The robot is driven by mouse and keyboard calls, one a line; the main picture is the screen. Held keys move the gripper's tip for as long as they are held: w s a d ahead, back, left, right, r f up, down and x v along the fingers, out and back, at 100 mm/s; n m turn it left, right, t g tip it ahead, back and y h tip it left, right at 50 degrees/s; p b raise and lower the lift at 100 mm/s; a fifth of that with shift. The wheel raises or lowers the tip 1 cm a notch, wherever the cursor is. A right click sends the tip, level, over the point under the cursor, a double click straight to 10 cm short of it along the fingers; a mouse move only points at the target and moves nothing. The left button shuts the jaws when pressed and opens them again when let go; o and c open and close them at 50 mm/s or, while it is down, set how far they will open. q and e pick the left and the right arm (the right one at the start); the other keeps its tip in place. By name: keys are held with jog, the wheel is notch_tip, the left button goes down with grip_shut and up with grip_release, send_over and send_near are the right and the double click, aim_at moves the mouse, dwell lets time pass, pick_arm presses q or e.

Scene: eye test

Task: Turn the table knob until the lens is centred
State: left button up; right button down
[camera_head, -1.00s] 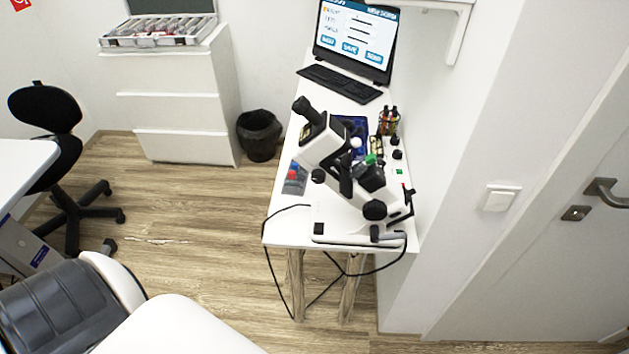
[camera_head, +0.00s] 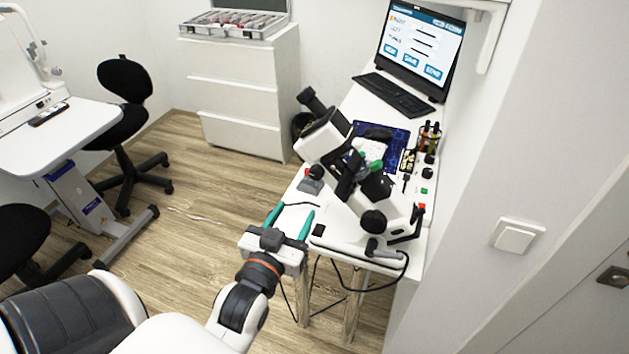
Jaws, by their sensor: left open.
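A white and black lens-measuring instrument (camera_head: 325,141) stands tilted on the white table (camera_head: 335,232). A large round black knob (camera_head: 373,221) is on its lower near side, and a smaller black knob (camera_head: 316,171) is at its left. I cannot tell which is the table knob. A green part (camera_head: 376,165) shows at its middle; the lens itself is too small to make out. My left gripper (camera_head: 291,217) is open and empty, its teal fingers pointing at the table's left edge, left of the large knob and apart from it. My right gripper is not in view.
A monitor (camera_head: 418,45) and keyboard (camera_head: 394,95) stand at the back of the table. A pen holder (camera_head: 428,137) is near the right wall. A black cable (camera_head: 350,286) hangs at the front edge. Drawers (camera_head: 237,105) stand behind. Open floor lies left of the table.

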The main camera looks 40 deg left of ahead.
aim_at(315, 175)
pick_arm(q)
jog(key=p+x, duration=0.2)
jog(key=x, duration=0.8)
jog(key=shift+w+a+r, duration=0.1)
jog(key=shift+w+a, duration=0.05)
jog(key=shift+w, duration=0.2)
jog(key=shift+w+a, duration=0.1)
jog(key=shift+w, duration=0.45)
